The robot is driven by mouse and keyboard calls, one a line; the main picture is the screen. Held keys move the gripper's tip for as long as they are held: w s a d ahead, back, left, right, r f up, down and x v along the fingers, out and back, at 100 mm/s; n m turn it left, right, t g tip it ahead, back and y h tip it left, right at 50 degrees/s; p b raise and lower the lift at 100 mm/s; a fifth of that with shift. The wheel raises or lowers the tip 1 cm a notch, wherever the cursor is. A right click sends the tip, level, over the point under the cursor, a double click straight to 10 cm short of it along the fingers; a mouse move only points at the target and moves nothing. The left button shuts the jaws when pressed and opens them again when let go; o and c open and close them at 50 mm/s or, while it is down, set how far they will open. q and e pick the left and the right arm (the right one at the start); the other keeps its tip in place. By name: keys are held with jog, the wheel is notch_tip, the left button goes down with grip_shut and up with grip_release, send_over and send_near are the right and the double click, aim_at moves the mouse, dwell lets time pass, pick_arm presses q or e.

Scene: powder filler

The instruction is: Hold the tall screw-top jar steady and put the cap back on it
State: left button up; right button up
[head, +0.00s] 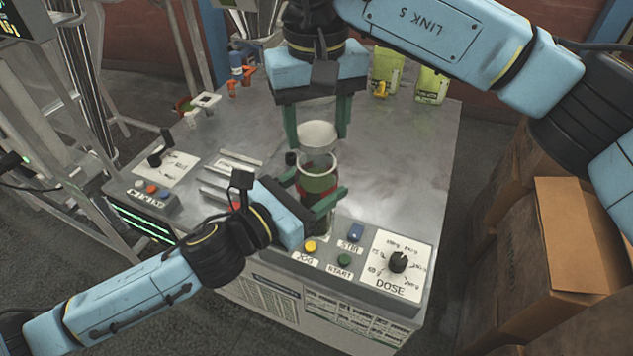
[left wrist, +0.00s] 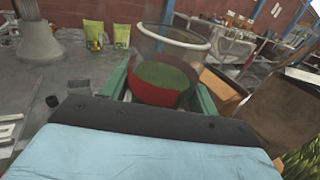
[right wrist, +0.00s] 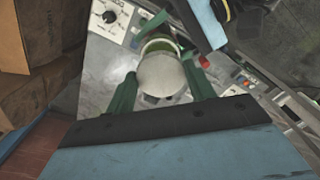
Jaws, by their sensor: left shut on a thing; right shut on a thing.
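The tall clear jar (head: 317,180) stands upright near the table's front edge, with green contents and a red band. Its open rim shows in the left wrist view (left wrist: 170,38). My left gripper (head: 322,198) is shut around the jar's body from the front. The pale grey cap (head: 318,134) is between the fingers of my right gripper (head: 317,122), which points down and is shut on it. The cap is just above the jar's mouth; a small gap seems to show. In the right wrist view the cap (right wrist: 162,76) covers part of the jar's mouth.
A control panel with yellow, blue and green buttons and a DOSE knob (head: 398,262) lies right in front of the jar. Two green pouches (head: 432,86) stand at the back. Cardboard boxes (head: 580,222) are at the right. The metal table top (head: 405,160) is clear right of the jar.

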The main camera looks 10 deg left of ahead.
aim_at(318, 136)
jog(key=shift+s, duration=0.2)
dwell(0.3)
jog(key=shift+f, duration=0.1)
jog(key=shift+f, duration=0.85)
jog(key=shift+f, duration=0.55)
